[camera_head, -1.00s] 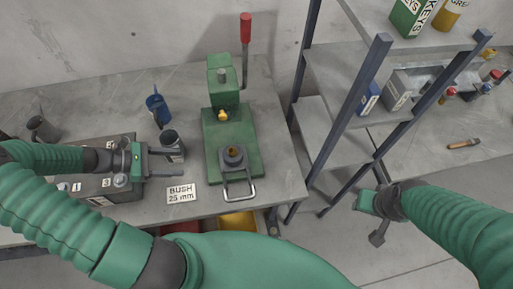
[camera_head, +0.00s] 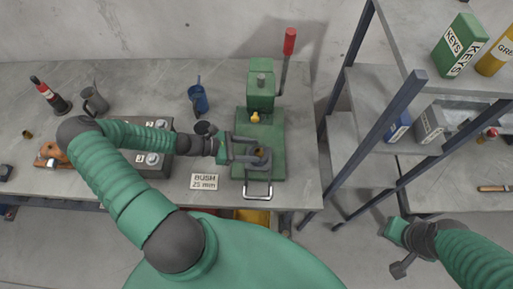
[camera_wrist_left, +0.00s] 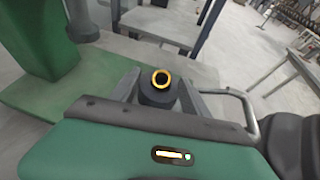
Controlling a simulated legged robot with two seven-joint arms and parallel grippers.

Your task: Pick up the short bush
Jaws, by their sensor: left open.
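A brass-coloured ring (camera_head: 260,154), seemingly the top of a bush, sits in a dark round holder on the green press base (camera_head: 277,128). The ring also shows in the left wrist view (camera_wrist_left: 161,79), on top of the dark holder (camera_wrist_left: 158,96). Its length is hidden. My left gripper (camera_head: 263,152) is open, with a finger on each side of the holder; I cannot tell whether they touch it. Another small brass piece (camera_head: 27,134) lies at the far left of the bench. My right gripper (camera_head: 398,250) hangs over the floor, away from the bench; its opening is unclear.
The green press (camera_head: 261,92) with a red-knobbed lever (camera_head: 289,42) stands just behind the holder. A metal loop handle (camera_head: 258,192) is in front. A "BUSH 25 mm" sign (camera_head: 204,182), blue cup (camera_head: 198,100) and dark fixture block (camera_head: 149,163) are left. Shelving (camera_head: 372,140) stands right.

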